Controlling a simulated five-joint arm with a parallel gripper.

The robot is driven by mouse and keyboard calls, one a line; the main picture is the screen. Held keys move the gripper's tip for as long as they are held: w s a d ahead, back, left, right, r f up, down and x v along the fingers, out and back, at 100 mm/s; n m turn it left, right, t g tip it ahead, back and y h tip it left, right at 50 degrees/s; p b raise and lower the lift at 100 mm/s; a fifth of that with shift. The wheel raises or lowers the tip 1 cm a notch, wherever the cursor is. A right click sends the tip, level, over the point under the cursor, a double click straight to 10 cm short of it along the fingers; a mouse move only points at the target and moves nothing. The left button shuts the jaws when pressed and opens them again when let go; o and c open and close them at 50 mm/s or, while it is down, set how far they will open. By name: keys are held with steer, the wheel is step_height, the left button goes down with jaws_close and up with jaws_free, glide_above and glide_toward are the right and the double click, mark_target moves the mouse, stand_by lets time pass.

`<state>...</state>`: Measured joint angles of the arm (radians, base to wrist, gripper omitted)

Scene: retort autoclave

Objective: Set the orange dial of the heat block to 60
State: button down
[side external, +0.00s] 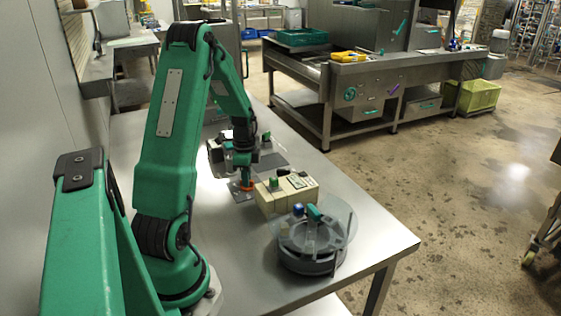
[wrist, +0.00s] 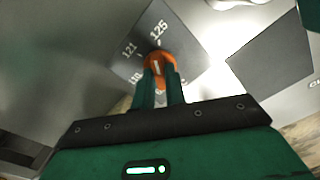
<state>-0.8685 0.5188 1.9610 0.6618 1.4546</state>
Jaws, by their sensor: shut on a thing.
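The orange dial (wrist: 158,61) stands on a grey scale plate (wrist: 187,43) in the wrist view. The plate reads 121 and 125, with a partly hidden number at lower left that looks like 110. No 60 can be read. A pale mark shows on top of the dial. My gripper (wrist: 161,76) is shut on the dial, one green finger on each side.
A cream box (side external: 283,196) with green and black tops stands right of the gripper. A round grey pot (side external: 312,262) with a clear lid, blue knob and teal handle stands in front of it. A dark flat panel (side external: 271,160) lies behind.

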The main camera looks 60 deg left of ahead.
steer(key=n, duration=1.3)
steer(key=shift+n, duration=0.3)
steer(key=n, duration=0.3)
steer(key=shift+r+n, duration=0.1)
steer(key=shift+n, duration=0.2)
steer(key=n, duration=0.4)
steer(key=shift+n, duration=0.3)
steer(key=n, duration=0.3)
steer(key=shift+n, duration=0.3)
steer(key=n, duration=0.4)
steer(key=shift+n, duration=2.2)
